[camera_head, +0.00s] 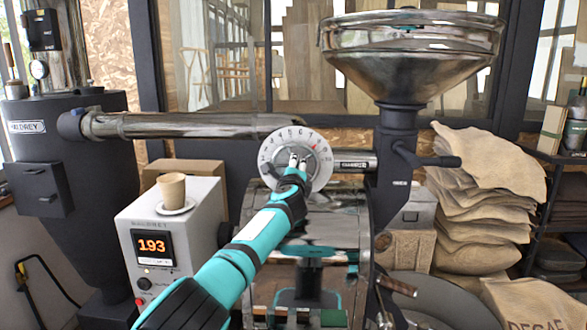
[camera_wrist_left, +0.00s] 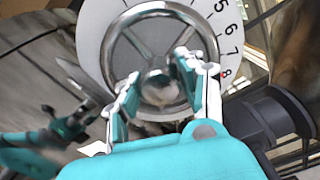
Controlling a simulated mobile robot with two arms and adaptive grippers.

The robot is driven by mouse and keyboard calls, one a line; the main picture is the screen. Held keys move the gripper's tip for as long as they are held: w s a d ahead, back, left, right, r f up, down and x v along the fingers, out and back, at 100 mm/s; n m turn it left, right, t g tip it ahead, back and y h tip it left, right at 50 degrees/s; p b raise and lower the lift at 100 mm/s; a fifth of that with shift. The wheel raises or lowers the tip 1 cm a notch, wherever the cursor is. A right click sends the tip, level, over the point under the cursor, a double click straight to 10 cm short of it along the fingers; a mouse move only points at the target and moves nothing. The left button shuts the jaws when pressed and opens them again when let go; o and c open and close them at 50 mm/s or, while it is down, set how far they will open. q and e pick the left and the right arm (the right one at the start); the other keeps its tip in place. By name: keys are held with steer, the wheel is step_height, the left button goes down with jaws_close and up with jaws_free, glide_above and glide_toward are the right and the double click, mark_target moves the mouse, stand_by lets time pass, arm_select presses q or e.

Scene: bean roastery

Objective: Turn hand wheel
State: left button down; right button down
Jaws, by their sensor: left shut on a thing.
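The hand wheel (camera_wrist_left: 160,84) is a shiny metal ring with spokes and a round hub, seen close in the left wrist view. It sits in front of a pale numbered dial (camera_head: 276,146), whose digits also show at the dial's right side in the left wrist view (camera_wrist_left: 228,52). A small red mark lies near the 8. My left gripper (camera_head: 299,161) reaches the dial's centre and hides much of the wheel in the head view. In the left wrist view its two fingers (camera_wrist_left: 157,90) are shut on the wheel, either side of the hub. My right gripper is not in view.
A control box (camera_head: 187,225) with a display reading 193 and a paper cup (camera_head: 171,187) on a saucer stands left of my arm. A metal pipe (camera_head: 180,125) runs left of the dial. A steel hopper (camera_head: 412,65) stands above right, with stacked sacks (camera_head: 480,200) beyond.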

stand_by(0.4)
arm_select(q)
steer(key=c, duration=0.8)
jaws_free()
steer(key=shift+s+d+f, duration=0.2)
steer(key=shift+s+d, duration=0.25)
steer(key=shift+s, duration=0.05)
steer(key=s+a, duration=0.1)
steer(key=s, duration=1)
steer(key=shift+a+r, duration=0.15)
